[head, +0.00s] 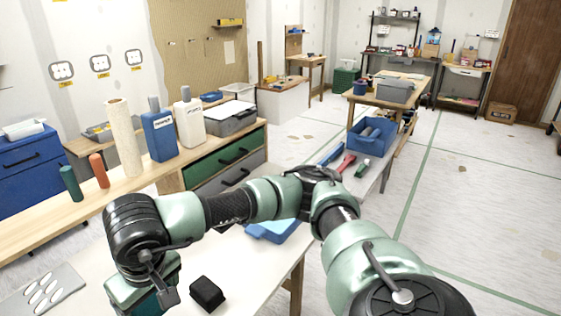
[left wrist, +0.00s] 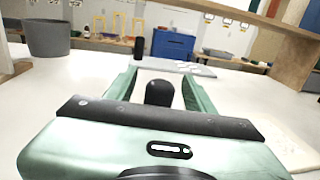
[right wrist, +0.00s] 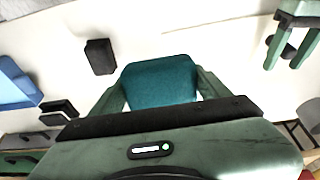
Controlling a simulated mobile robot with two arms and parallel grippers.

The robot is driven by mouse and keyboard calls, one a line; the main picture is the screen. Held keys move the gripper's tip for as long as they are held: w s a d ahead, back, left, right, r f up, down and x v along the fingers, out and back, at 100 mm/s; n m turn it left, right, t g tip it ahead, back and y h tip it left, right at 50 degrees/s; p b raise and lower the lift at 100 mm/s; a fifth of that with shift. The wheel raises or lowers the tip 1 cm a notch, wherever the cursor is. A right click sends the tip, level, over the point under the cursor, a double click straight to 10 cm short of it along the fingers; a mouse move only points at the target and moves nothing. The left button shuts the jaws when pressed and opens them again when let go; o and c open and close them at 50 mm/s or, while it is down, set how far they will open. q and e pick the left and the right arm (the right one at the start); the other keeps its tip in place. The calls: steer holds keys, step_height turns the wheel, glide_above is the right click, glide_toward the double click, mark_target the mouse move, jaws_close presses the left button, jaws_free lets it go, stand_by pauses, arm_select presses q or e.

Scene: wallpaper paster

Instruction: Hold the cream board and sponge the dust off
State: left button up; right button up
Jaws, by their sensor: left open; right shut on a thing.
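My right gripper (right wrist: 155,100) is shut on a teal sponge (right wrist: 160,78) and holds it over the pale table. In the head view the right gripper (head: 145,292) is at the lower left. My left gripper (left wrist: 160,88) is open, with its fingers either side of a black rounded knob (left wrist: 159,93). The left gripper also shows at the upper right of the right wrist view (right wrist: 296,38). A pale cream flat piece, seemingly the board (left wrist: 289,143), lies at the right of the left wrist view. Its full outline and any dust are hard to make out.
A black block (head: 207,293) stands on the white table (head: 240,262). A grey plate with white ovals (head: 42,292) lies at left. A wooden shelf behind carries a paper roll (head: 124,138) and bottles. A grey bucket (left wrist: 47,38) stands in the left wrist view.

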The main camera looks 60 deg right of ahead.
arm_select(q)
steer(key=shift+w, duration=0.1)
stand_by(0.3)
steer(key=shift+w+d, duration=0.1)
steer(key=shift+w, duration=0.75)
jaws_close()
steer(key=shift+f, duration=0.1)
stand_by(1.6)
